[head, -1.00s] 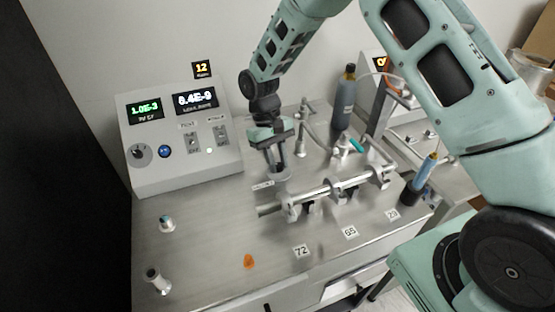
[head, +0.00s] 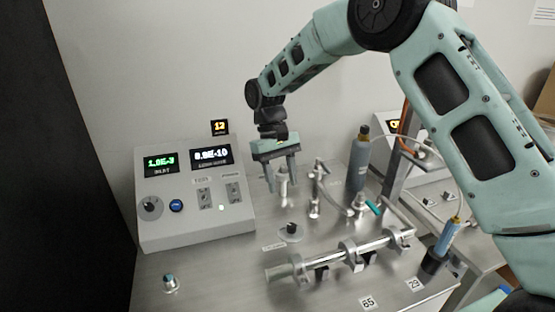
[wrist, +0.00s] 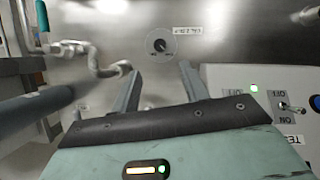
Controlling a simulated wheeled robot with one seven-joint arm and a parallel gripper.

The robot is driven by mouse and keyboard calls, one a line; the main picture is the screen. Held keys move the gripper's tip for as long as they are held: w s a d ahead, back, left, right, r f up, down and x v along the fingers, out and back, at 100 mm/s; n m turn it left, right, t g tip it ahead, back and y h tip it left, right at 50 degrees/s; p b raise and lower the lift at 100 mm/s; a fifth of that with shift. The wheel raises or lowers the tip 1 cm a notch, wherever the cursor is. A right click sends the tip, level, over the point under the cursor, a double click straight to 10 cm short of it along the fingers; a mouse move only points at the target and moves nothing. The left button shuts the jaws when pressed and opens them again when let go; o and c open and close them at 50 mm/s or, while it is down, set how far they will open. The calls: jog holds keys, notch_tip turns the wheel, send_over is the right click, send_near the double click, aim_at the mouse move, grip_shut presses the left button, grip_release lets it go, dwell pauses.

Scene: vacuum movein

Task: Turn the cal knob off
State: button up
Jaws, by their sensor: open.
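The cal knob (head: 291,229) is a small dark knob on a pale round dial, set in the steel bench top. A small label (head: 273,247) lies beside it. In the wrist view the knob (wrist: 160,45) shows beyond and between my fingertips, with its label (wrist: 187,30) to the right; its exact setting is too small to read. My gripper (head: 282,184) points down, open and empty, raised above the bench behind the knob and apart from it. Both fingers of my gripper (wrist: 160,76) show in the wrist view.
A grey control box (head: 195,225) with displays, a knob and switches stands at left. A clamped metal tube (head: 340,258) lies in front of the knob. A dark bottle (head: 358,160) and metal fittings (head: 315,195) stand to the right. A small capped part (head: 169,283) stands front left.

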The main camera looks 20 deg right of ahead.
jog(key=v, duration=0.6)
jog(key=shift+r, duration=0.1)
